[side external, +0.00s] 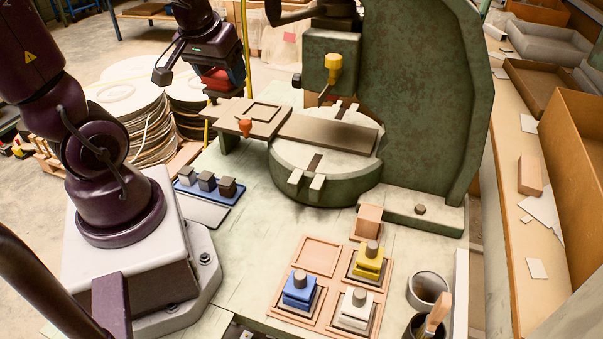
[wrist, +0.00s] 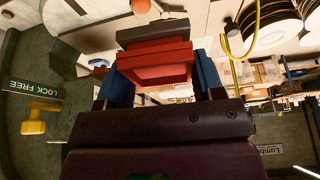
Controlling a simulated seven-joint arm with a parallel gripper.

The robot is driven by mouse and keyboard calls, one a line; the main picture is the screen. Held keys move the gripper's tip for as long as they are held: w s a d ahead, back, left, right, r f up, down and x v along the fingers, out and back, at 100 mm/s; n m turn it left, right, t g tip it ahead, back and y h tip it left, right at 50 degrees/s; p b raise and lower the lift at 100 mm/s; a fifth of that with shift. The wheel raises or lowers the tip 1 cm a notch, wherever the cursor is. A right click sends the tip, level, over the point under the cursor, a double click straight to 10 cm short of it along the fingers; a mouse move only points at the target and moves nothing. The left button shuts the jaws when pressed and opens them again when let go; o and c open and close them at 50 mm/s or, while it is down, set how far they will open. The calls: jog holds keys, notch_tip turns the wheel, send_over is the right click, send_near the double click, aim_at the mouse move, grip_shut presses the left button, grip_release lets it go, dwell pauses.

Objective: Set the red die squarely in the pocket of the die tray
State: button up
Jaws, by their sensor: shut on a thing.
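The red die (side external: 223,78) has a dark plate on its far side, and it also shows in the wrist view (wrist: 155,65). My gripper (side external: 217,72) is shut on it, with a blue finger at each side in the wrist view. It holds the die in the air at the back left, above and left of the press's slide plate. The wooden die tray (side external: 280,306) is at the front, well away from my gripper. Its back-left pocket (side external: 317,256) is empty. The blue die (side external: 300,291), yellow die (side external: 369,264) and white die (side external: 357,309) sit in its other pockets.
The green press (side external: 415,90) stands behind the tray, with a round bolster and a slide plate (side external: 262,112) carrying a square frame and red knob. A wooden block (side external: 369,222) and cups (side external: 427,290) are near the tray. A blue rack (side external: 208,187) stands left. Bench between is clear.

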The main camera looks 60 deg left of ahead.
jog(key=w+d+f+m+h, duration=0.1)
jog(key=w+d+f+m, duration=0.15)
jog(key=d+f, duration=0.35)
jog(key=w+d+f+m, duration=0.2)
jog(key=w+d+f, duration=0.15)
jog(key=d, duration=0.45)
jog(key=d+f, duration=0.3)
jog(key=d+f+n, duration=0.1)
jog(key=d+f, duration=0.3)
jog(key=d+f+n, duration=0.1)
jog(key=d+f, duration=0.2)
jog(key=shift+s+d+f+t, duration=0.15)
jog(key=shift+s+d+t, duration=0.15)
jog(key=shift+d, duration=0.05)
jog(key=shift+w+a+n+y, duration=0.2)
jog(key=shift+w+n+y, duration=0.2)
jog(key=shift+w+n, duration=0.3)
jog(key=shift+w+d+n, duration=0.1)
jog(key=shift+w+n, duration=0.35)
jog(key=shift+n, duration=0.2)
jog(key=shift+w+f+g, duration=0.1)
jog(key=shift+f+g, duration=0.05)
jog(key=shift+g, duration=0.25)
jog(key=shift+f, duration=2.25)
